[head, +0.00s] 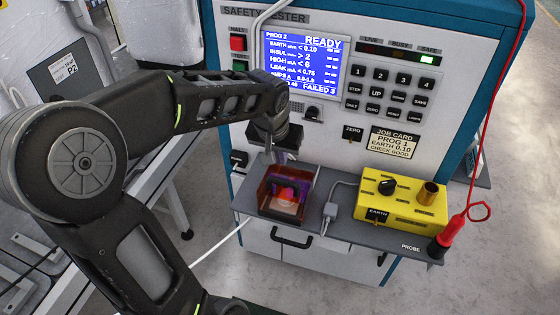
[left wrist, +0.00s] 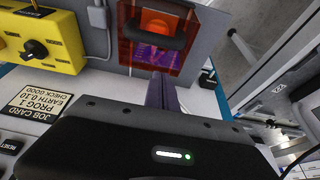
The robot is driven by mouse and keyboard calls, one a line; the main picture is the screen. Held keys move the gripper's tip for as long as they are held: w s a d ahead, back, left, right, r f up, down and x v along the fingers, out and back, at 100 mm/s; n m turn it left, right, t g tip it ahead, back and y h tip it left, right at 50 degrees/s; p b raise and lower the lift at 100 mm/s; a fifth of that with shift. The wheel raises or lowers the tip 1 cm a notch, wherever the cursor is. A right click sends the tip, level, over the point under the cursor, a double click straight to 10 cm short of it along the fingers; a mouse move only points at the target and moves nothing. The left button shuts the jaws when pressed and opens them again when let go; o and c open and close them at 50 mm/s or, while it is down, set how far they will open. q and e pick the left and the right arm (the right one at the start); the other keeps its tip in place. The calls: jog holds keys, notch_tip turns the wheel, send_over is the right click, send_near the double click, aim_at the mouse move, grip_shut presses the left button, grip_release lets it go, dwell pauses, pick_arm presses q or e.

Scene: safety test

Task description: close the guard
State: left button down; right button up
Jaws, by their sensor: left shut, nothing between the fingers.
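The guard (head: 287,180) is a see-through red-orange cover on the grey shelf at the front of the safety tester. A brighter orange-red item and a dark handle-like shape show at it; I cannot tell clearly how far the guard is open. It also shows at the top of the left wrist view (left wrist: 185,62). My left gripper (head: 272,155) is shut and empty, pointing down at the guard's rear edge. Its fingers (left wrist: 162,90) reach close to the guard in the left wrist view; whether they touch is unclear. My right gripper is out of view.
A yellow box (head: 410,205) with a black knob stands right of the guard, with a grey cable block (head: 331,212) between. A red probe (head: 452,232) with a red lead is at the shelf's right end. The tester panel (head: 330,125) rises behind; its screen reads READY.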

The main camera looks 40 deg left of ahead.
pick_arm(q)
jog(key=v, duration=1)
jog(key=shift+w, duration=0.15)
jog(key=shift+a+r, duration=0.1)
